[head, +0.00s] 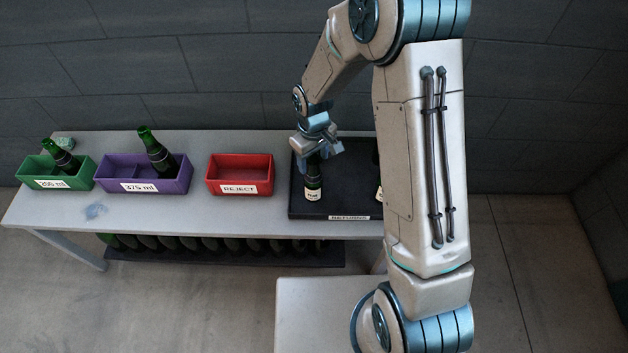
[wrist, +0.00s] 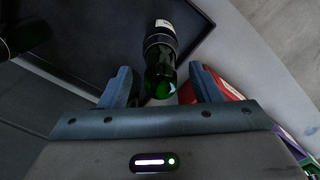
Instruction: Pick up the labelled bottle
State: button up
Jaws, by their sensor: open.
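A dark green bottle (head: 312,190) with a white label stands on the black tray (head: 345,205), near its left side. My gripper (head: 318,148) is over the bottle's upper part and hides its top. In the wrist view, the bottle (wrist: 160,68) lies between the two open fingers of my gripper (wrist: 164,88), with a visible gap on either side. Its pale label shows at the far end. A second bottle (head: 379,192) with a pale label is on the same tray, mostly hidden behind my arm.
A red REJECT bin (head: 240,188) stands left of the tray. Further left are a purple 375 ml bin (head: 178,187) and a green bin (head: 82,183), each with a bottle. Several bottles lie in a row (head: 215,247) below the table. Bare tabletop (head: 150,212) runs along the front.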

jog(key=shift+f, duration=0.85)
grip_shut()
jog(key=shift+r, duration=0.1)
